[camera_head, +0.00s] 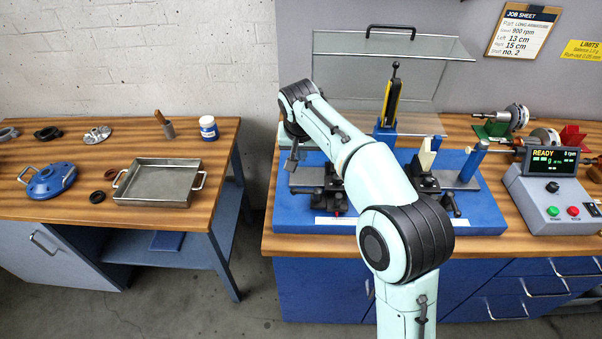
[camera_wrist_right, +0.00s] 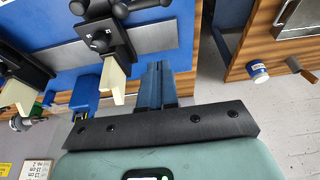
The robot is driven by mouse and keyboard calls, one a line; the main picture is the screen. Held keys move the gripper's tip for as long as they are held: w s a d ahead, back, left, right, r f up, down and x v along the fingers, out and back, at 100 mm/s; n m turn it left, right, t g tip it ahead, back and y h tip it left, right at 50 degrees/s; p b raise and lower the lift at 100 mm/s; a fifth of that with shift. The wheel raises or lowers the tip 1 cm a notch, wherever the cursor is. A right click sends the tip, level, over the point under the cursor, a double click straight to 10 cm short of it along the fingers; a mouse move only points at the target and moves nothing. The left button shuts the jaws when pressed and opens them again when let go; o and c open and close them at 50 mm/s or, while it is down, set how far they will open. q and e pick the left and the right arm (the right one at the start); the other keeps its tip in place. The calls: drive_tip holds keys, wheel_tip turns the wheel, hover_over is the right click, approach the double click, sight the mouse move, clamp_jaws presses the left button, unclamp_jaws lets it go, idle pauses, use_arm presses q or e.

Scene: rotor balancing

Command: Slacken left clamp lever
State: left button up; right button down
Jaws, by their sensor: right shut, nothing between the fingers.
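The balancing machine has a blue base (camera_head: 285,212) with a grey rail and two black-based supports. The left support (camera_head: 308,182) is partly hidden behind my right arm. A black lever with a rounded end (camera_wrist_right: 78,8) shows on a support carriage in the wrist view, beside a dark block with a cream-coloured tip; I cannot tell for sure which lever it is. My right gripper (camera_head: 291,163) hangs over the left end of the machine. Its fingers (camera_wrist_right: 155,82) are together and empty, apart from the carriage in the wrist view. My left gripper is not in view.
A control box (camera_head: 548,200) reading READY stands right of the machine. A clear guard (camera_head: 345,75) stands open behind it. On the left table are a metal tray (camera_head: 150,205), a blue part (camera_head: 48,181) and a white jar (camera_head: 208,128). A gap separates the tables.

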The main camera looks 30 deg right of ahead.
drive_tip(key=x, duration=0.9)
drive_tip(key=shift+w+f, duration=0.1)
drive_tip(key=shift+f, duration=0.25)
drive_tip(key=shift+s+a+f+b, duration=0.2)
drive_tip(key=shift+s+a+b, duration=0.2)
drive_tip(key=shift+s, duration=0.2)
drive_tip(key=shift+s+a+f+b, duration=0.25)
drive_tip(key=shift+s+a, duration=0.15)
drive_tip(key=shift+s, duration=0.2)
drive_tip(key=shift+s+a, duration=0.15)
drive_tip(key=shift+s, duration=0.3)
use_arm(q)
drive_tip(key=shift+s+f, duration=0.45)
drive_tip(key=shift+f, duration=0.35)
use_arm(e)
drive_tip(key=shift+w, duration=0.1)
